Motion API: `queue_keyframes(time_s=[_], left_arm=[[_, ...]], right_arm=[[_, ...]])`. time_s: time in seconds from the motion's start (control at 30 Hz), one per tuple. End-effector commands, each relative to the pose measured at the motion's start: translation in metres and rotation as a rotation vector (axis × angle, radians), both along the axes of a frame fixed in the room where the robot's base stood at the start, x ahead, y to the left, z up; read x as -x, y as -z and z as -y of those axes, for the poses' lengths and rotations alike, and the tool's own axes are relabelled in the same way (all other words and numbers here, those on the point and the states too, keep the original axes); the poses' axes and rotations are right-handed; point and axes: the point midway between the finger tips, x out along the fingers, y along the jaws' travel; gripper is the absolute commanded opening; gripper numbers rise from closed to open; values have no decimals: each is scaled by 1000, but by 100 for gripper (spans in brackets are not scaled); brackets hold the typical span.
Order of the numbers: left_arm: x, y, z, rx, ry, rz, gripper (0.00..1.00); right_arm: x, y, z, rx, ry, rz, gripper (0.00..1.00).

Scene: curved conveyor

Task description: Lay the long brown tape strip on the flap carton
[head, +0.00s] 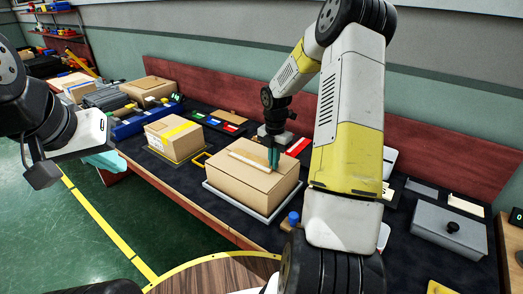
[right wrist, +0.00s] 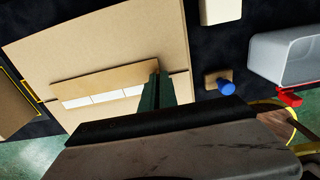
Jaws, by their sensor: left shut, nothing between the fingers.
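The flap carton (head: 250,184) is a large tan box on a pale tray, with a dark seam across its top. The long brown tape strip (head: 250,164) is at the carton top. In the right wrist view the brown strip (right wrist: 105,80) runs along the seam, covering its middle, with white patches along its lower edge. I cannot tell whether it lies fully flat. My right gripper (head: 273,156) is over the carton, its green fingers (right wrist: 157,80) at the strip's right end; their grip is unclear. My left gripper (head: 112,162) is shut and empty, away to the left.
A smaller yellow-taped carton (head: 174,138) stands left of the flap carton (right wrist: 120,35). A blue-knobbed block (right wrist: 222,84) and a grey bin (right wrist: 280,58) are beside the carton. A grey lidded box (head: 448,230) stands at right. The bench front edge has little free room.

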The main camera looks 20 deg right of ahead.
Motion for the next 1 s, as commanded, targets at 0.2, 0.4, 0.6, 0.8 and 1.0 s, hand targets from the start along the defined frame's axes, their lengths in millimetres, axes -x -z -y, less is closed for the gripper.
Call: queue_keyframes(time_s=[0.2, 0.4, 0.6, 0.8, 1.0], left_arm=[[0, 0, 0, 0, 0, 0, 0], [0, 0, 0, 0, 0, 0, 0], [0, 0, 0, 0, 0, 0, 0], [0, 0, 0, 0, 0, 0, 0], [0, 0, 0, 0, 0, 0, 0]], right_arm=[[0, 1, 0, 0, 0, 0, 0], [0, 1, 0, 0, 0, 0, 17], [0, 1, 0, 0, 0, 0, 29], [0, -1, 0, 1, 0, 1, 29], [0, -28, 1, 1, 2, 3, 29]])
